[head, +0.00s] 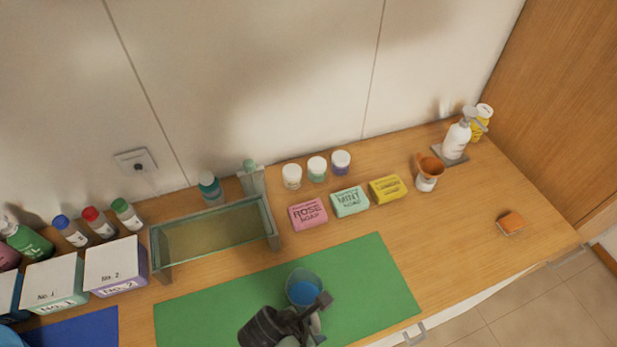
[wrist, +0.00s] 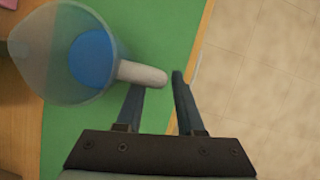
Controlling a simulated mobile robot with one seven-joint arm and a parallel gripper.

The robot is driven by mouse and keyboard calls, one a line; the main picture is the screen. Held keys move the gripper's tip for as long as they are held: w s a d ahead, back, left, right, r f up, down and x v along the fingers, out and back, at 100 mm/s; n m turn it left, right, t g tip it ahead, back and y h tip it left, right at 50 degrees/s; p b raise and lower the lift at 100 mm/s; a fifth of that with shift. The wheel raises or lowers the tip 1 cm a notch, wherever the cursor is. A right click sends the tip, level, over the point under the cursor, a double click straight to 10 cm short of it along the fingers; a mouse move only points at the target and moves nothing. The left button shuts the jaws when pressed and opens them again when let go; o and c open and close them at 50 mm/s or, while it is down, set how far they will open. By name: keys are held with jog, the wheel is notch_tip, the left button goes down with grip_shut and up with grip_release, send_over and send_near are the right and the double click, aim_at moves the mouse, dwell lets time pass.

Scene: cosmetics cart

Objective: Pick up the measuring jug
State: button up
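The measuring jug (head: 303,286) is a clear jug with blue inside it. It stands on the green mat (head: 375,285) near the front of the counter. In the wrist view the jug (wrist: 90,60) is at upper left, with its pale handle pointing right toward the gap between my fingers. My gripper (wrist: 158,82) is open, with the handle's end at the gap between its fingertips. The handle covers the left fingertip; contact cannot be told. In the head view my gripper (head: 318,312) is at the jug's near side and hides part of it.
A glass-sided trough (head: 160,255) stands behind the mat. Rose (head: 308,212), mint (head: 350,201) and yellow (head: 387,189) soaps lie behind right. An orange funnel (head: 430,163) and a pump bottle (head: 457,138) stand further right. Boxes are at left. The right counter is mostly clear.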

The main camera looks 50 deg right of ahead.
jog(key=shift+x, duration=1.2)
jog(key=shift+w, duration=0.1)
jog(key=shift+c, duration=0.4)
grip_shut()
